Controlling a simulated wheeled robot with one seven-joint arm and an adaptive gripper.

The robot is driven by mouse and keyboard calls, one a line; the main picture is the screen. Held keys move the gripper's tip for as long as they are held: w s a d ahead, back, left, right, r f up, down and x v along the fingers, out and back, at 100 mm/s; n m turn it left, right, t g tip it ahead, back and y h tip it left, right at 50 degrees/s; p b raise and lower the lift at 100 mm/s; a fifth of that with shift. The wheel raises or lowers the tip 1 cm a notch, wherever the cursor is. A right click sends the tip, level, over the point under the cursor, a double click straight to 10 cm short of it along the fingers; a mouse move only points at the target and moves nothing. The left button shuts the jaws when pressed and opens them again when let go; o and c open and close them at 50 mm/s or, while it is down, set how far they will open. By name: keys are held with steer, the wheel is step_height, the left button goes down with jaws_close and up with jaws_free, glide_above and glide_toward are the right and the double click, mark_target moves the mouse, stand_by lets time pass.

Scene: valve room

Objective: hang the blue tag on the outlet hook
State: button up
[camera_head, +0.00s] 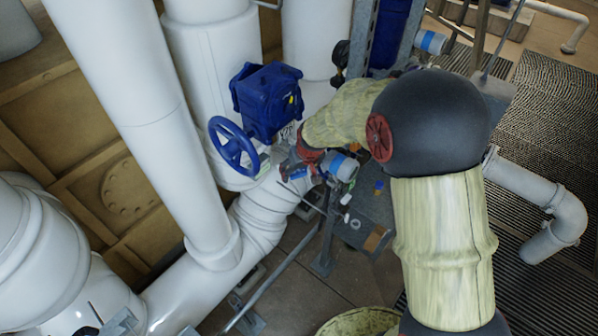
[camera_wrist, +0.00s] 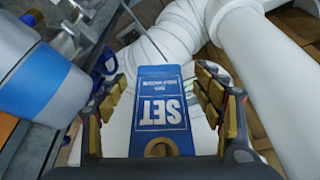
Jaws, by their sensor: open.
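A blue tag (camera_wrist: 160,108) with white "SET" lettering, upside down in the wrist view, lies between the fingers of my gripper (camera_wrist: 163,110). The fingers stand apart, with a gap showing on each side of the tag. A dark hole shows in the tag's near end. A thin grey rod (camera_wrist: 140,30) runs down to the tag's far end; I cannot tell whether it is the outlet hook or whether they touch. In the head view my gripper (camera_head: 297,166) is beside the white pipe, below the blue valve; a small blue patch there may be the tag.
A blue valve body (camera_head: 266,102) with a blue handwheel (camera_head: 233,147) stands close to my gripper. A blue-and-white cylinder (camera_wrist: 45,85) is close on the left in the wrist view. White pipes (camera_head: 265,212) and a grey shelf (camera_head: 368,222) with small items surround the spot.

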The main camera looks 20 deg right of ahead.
steer(key=v, duration=1.1)
steer(key=s+f+b, duration=0.3)
steer(key=s+b, duration=0.6)
steer(key=s, duration=0.5)
steer(key=s+d+f+m+t+b, duration=0.1)
steer(key=s+f+b, duration=0.2)
steer(key=s+b, duration=0.7)
steer(key=s, duration=0.3)
steer(key=shift+s+d, duration=0.25)
steer(key=shift+s, duration=0.15)
steer(key=shift+w, duration=0.1)
